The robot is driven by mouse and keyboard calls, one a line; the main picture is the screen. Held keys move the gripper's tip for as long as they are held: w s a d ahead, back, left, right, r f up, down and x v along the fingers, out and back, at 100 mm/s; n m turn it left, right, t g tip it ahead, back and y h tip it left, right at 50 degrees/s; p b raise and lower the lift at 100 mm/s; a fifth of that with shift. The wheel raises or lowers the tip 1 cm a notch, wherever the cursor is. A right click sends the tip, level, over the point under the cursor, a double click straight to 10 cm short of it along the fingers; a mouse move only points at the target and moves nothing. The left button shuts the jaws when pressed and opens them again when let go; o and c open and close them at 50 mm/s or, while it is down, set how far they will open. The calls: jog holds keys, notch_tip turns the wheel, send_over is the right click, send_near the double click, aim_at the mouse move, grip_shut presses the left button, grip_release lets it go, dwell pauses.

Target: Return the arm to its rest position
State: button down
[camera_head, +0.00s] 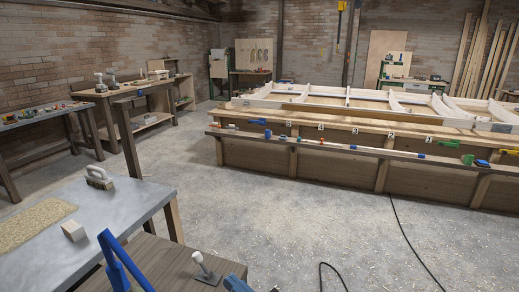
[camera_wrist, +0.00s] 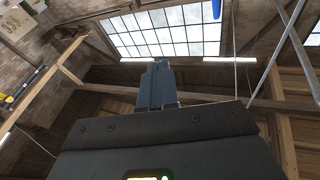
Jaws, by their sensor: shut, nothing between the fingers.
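My gripper (camera_wrist: 157,88) shows in the wrist view with its two dark fingers together and nothing between them. It points up toward the roof, with a skylight of many panes (camera_wrist: 172,32) beyond the fingertips. The gripper's wide dark body fills the lower middle of that view. I cannot make out the gripper in the head view, so its place relative to the tables there cannot be told.
At the lower left, a grey-topped table (camera_head: 128,197) holds a brush (camera_head: 99,178), a pale block (camera_head: 74,231) and a tan mat (camera_head: 35,222). A long wooden platform (camera_head: 330,168) stands at right. A dark cable (camera_head: 412,250) lies on the floor. The middle floor is open.

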jog(key=s+d+m+t+h, duration=0.3)
jog(key=s+d+m+h, duration=0.3)
jog(key=s, duration=0.7)
jog(key=s+d+m+t+h, duration=0.2)
jog(key=s+d+m+h, duration=0.2)
jog(key=s+d+h, duration=0.55)
jog(key=s+d+r+g, duration=0.2)
jog(key=s+d, duration=0.3)
jog(key=s, duration=0.4)
jog(key=s+d+r+n+g+b, duration=0.1)
jog(key=s+d+r, duration=0.2)
jog(key=s, duration=0.6)
jog(key=shift+s+d+r+g, duration=0.2)
jog(key=shift+d+g, duration=0.2)
jog(key=shift+d, duration=1)
